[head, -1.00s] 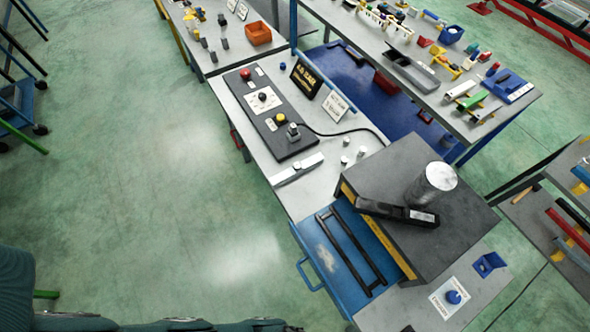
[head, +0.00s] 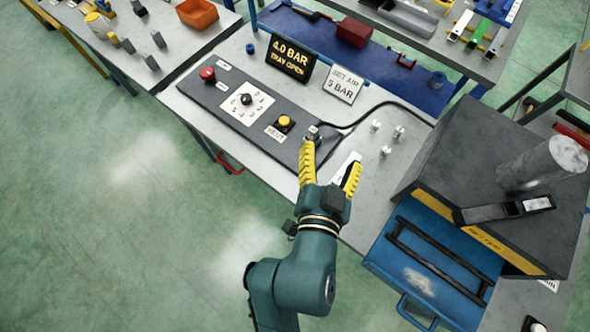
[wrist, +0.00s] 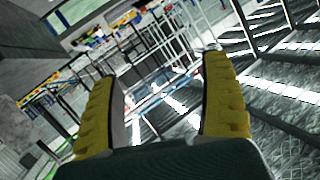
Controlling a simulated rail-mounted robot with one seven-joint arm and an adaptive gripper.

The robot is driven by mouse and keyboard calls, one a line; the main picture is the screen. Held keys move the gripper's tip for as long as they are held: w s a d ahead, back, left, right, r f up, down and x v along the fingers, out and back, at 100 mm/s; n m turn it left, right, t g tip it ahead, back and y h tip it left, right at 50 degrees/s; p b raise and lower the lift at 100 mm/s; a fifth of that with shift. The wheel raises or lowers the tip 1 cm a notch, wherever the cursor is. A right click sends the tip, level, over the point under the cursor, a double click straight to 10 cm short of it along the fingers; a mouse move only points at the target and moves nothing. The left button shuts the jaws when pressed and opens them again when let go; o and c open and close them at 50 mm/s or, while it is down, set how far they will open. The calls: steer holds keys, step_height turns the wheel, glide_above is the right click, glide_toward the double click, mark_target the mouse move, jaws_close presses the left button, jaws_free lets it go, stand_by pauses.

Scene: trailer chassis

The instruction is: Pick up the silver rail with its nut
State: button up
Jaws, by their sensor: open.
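The silver rail (head: 344,166) lies on the grey bench top just right of the dark control panel. In the head view it is mostly hidden behind my gripper; I cannot make out its nut. My gripper (head: 331,157) is open and empty, its yellow fingers spread in front of the rail in the head view. I cannot tell its height above the bench. In the wrist view, the open gripper (wrist: 160,68) has nothing between its fingers, and I cannot make out the rail there.
The control panel (head: 245,105) has knobs and a cable at its right end. Several small silver pegs (head: 386,151) stand right of the rail. A dark block (head: 470,150) with a cylinder (head: 545,165) stands farther right, beside a blue tray (head: 425,258). Two signs (head: 291,60) stand behind.

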step_height(320, 180, down, 14)
steer(key=s+g+b, duration=0.2)
steer(key=s+b, duration=0.1)
steer(key=m+g+h+b, duration=0.1)
steer(key=b, duration=0.2)
glide_toward(337, 185)
steer(key=x, duration=0.3)
steer(key=f+x, duration=0.1)
steer(key=x, duration=0.1)
steer(key=shift+w+a+f, duration=0.1)
steer(key=shift+a+f, duration=0.05)
steer(key=shift+a, duration=0.05)
steer(key=x, duration=0.5)
steer(key=shift+w+d+b, duration=0.2)
steer(key=shift+d+b, duration=0.05)
steer(key=shift+b, duration=0.1)
steer(key=shift+s, duration=0.1)
steer(key=c, duration=1.4)
